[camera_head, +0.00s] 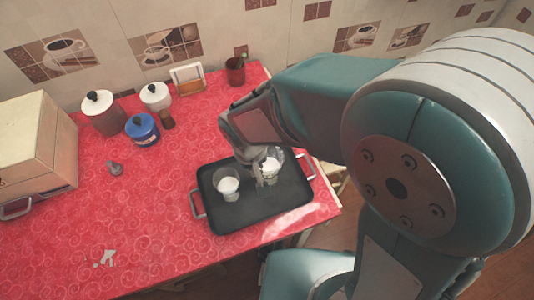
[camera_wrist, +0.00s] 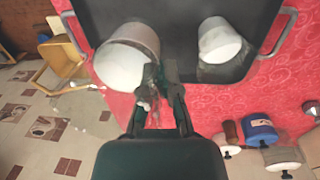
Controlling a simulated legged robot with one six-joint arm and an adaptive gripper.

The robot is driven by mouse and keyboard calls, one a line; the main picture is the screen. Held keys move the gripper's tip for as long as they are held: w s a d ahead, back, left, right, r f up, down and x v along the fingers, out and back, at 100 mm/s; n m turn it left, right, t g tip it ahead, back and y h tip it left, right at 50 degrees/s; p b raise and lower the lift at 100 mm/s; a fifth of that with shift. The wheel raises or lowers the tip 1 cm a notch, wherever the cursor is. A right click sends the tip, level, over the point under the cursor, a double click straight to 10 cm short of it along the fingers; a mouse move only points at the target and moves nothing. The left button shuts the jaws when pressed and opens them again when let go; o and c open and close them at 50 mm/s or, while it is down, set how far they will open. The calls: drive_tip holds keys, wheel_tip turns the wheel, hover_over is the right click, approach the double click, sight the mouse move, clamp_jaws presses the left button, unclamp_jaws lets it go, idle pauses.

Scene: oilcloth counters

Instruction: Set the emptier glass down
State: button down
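Two clear glasses with white contents are over the dark tray (camera_head: 232,217). One glass (camera_head: 228,187) stands on the tray's left part; it shows at the upper right in the wrist view (camera_wrist: 222,42). The other glass (camera_head: 272,171) is at the tray's right part, beside my gripper (camera_head: 259,172), and looks larger and nearer in the wrist view (camera_wrist: 127,55). My fingertips (camera_wrist: 161,75) are close together at this glass's side. Something clear and blurred shows by the fingers. I cannot tell whether they pinch the glass, or which glass is emptier.
The tray lies on a red patterned counter (camera_head: 150,220) near its right edge. A blue jar (camera_head: 142,130), lidded pots (camera_head: 103,112), a dark red cup (camera_head: 235,71) and a wooden box (camera_head: 35,145) stand behind and left. White shards (camera_head: 106,258) lie at the front left.

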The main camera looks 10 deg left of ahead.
sight(265, 167)
drive_tip(key=w+f, duration=0.1)
drive_tip(key=w+d+f, duration=0.1)
drive_tip(key=f, duration=0.1)
drive_tip(key=w+f, duration=0.1)
drive_tip(key=f, duration=0.1)
drive_tip(key=shift+w+d, duration=0.2)
drive_tip(key=shift+w, duration=0.2)
drive_tip(key=shift+w+d+f, duration=0.1)
drive_tip(key=shift+w+f, duration=0.1)
drive_tip(key=shift+f, duration=1.55)
drive_tip(key=c, duration=0.8)
unclamp_jaws()
drive_tip(key=shift+f, duration=0.1)
drive_tip(key=r, duration=0.8)
drive_tip(key=a+r, duration=0.1)
drive_tip(key=r, duration=0.3)
drive_tip(key=shift+s+r, duration=0.1)
drive_tip(key=shift+s, duration=0.25)
drive_tip(key=shift+d, duration=0.1)
